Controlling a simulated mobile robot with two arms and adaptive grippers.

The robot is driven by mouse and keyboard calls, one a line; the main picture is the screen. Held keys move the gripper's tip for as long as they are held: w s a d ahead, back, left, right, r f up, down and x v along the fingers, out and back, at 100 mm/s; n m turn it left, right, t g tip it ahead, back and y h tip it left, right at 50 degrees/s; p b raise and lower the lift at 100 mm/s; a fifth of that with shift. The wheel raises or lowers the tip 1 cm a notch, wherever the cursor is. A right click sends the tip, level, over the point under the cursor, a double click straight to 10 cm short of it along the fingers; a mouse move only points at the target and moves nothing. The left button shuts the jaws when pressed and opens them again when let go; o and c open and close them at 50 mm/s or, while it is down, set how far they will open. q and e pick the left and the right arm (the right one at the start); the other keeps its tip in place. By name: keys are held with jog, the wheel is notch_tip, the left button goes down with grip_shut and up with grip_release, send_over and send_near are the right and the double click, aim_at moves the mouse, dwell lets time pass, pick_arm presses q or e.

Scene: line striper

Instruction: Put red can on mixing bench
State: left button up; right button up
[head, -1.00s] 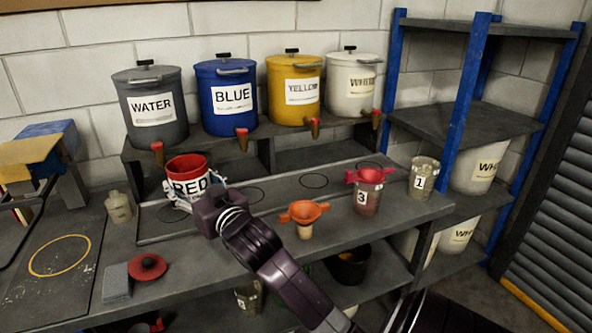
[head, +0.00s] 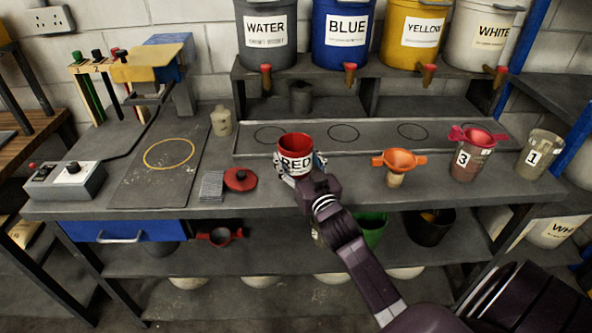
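The red can (head: 296,142), labelled RED and with an open red top, is upright in my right gripper (head: 301,173). The gripper's fingers close around its lower sides. The can overlaps the front edge of the grey tray strip (head: 370,147) with printed circles; its base is hidden, so I cannot tell its height above the surface. The long grey bench (head: 340,194) carries this tray, and a dark board with a yellow ring (head: 169,154) lies on its left part. My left gripper is not in view.
An orange funnel (head: 398,161), cup 3 (head: 470,160) and cup 1 (head: 538,154) stand right. Paint drums with taps line the back shelf. The yellow ring is clear.

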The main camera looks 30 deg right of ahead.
jog(key=shift+f, duration=2.1)
jog(key=o, duration=1.8)
jog(key=shift+f, duration=0.15)
jog(key=shift+s, duration=0.15)
jog(key=b+v, duration=0.1)
jog(key=v, duration=1)
jog(key=shift+s+b, duration=0.4)
